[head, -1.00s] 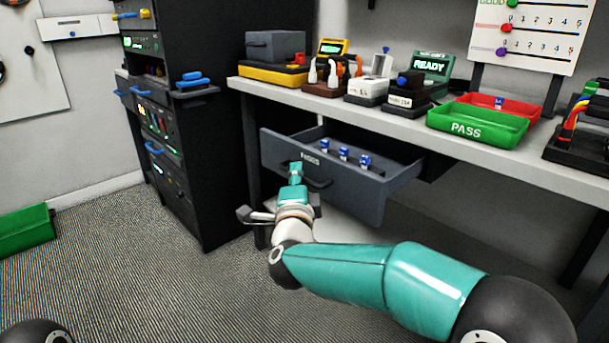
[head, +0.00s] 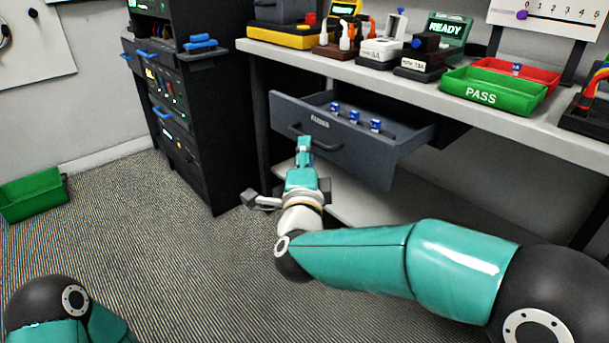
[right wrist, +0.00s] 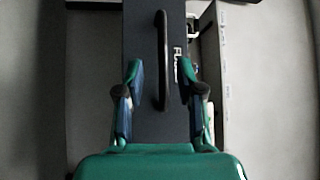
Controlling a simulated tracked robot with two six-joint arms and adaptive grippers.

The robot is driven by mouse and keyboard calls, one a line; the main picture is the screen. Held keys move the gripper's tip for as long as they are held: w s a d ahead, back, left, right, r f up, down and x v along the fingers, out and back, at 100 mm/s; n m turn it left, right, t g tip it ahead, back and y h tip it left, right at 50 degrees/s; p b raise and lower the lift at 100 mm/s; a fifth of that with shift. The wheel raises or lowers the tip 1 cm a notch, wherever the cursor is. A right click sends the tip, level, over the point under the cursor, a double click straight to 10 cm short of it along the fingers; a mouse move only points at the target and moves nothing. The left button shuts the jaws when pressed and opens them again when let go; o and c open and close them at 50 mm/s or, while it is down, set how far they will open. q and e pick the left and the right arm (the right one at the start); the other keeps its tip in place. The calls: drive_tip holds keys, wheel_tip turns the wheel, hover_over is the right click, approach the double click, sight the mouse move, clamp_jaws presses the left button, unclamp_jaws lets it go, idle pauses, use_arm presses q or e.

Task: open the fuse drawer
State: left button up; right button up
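The dark grey fuse drawer (head: 350,150) stands pulled out under the workbench, with three blue fuses (head: 353,116) showing inside. Its black bar handle (head: 328,146) is on the labelled front; the handle also shows in the right wrist view (right wrist: 162,60). My right gripper (head: 304,145) is just in front of the drawer front, by the handle. In the right wrist view its two fingers (right wrist: 158,92) are spread, one on each side of the handle's near end, with gaps on both sides. My left gripper is out of view.
The workbench (head: 420,95) above the drawer carries fuse testers, a green PASS tray (head: 490,97) and a red tray (head: 530,72). A dark rack cabinet (head: 190,140) stands left of the drawer. A green bin (head: 33,194) lies at far left. Carpet between is clear.

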drive_tip(key=s+f, duration=0.1)
drive_tip(key=s, duration=0.5)
drive_tip(key=shift+s+a, duration=0.25)
drive_tip(key=shift+a, duration=0.15)
drive_tip(key=w+d+f+g+h, duration=0.1)
drive_tip(key=w+d+f+g, duration=0.1)
drive_tip(key=d+f, duration=0.55)
drive_tip(key=w+d+f+g+h, duration=0.2)
drive_tip(key=d+f, duration=0.4)
drive_tip(key=f, duration=0.2)
drive_tip(key=s+d+f+n+g+y+p, duration=0.1)
drive_tip(key=s+d+f+n+g, duration=0.15)
drive_tip(key=f, duration=0.65)
drive_tip(key=s+d+f+n+g+y, duration=0.1)
drive_tip(key=s+d+f+g+y, duration=0.15)
drive_tip(key=f, duration=0.65)
drive_tip(key=s+a+f+n+g+y, duration=0.3)
drive_tip(key=s+f+n+g, duration=0.15)
drive_tip(key=s+f, duration=0.8)
drive_tip(key=s+a+f+n+g+y, duration=0.1)
drive_tip(key=s+a+n+g, duration=0.1)
drive_tip(key=s+a+n, duration=0.3)
drive_tip(key=s+a+f+n+g+y, duration=0.1)
drive_tip(key=s+a+n+g+y, duration=0.15)
drive_tip(key=s, duration=0.55)
wheel_tip(320, 180, up, 38)
drive_tip(key=p, duration=3.8)
drive_tip(key=shift+d+g+h, duration=0.3)
drive_tip(key=shift+d, duration=0.15)
